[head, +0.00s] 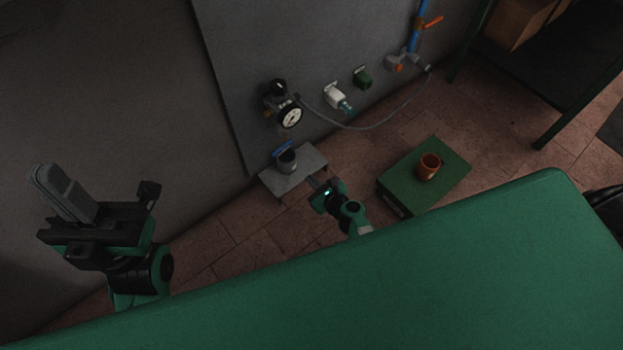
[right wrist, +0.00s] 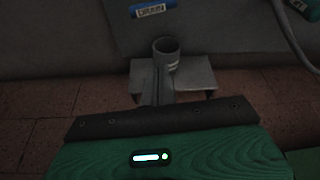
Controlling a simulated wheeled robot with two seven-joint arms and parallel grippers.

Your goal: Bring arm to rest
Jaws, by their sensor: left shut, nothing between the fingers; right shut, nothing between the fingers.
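My left gripper (head: 63,192) is raised at the left of the head view, shut and empty, in front of the wall. My right gripper (head: 325,187) is low near the middle of the head view, shut and empty, close to the right edge of a small grey shelf. In the right wrist view, its dark and green body fills the lower part, and its fingers (right wrist: 158,86) point towards the shelf and a grey cup. I cannot tell whether the fingers touch the shelf.
The grey shelf (head: 275,182) holds a grey cup (head: 287,161) under a blue label (right wrist: 151,9). A gauge (head: 290,117), white fitting (head: 334,96) and hose (head: 376,125) are on the panel. A green box (head: 441,182) carries an orange mug (head: 428,167). Tiled floor lies between.

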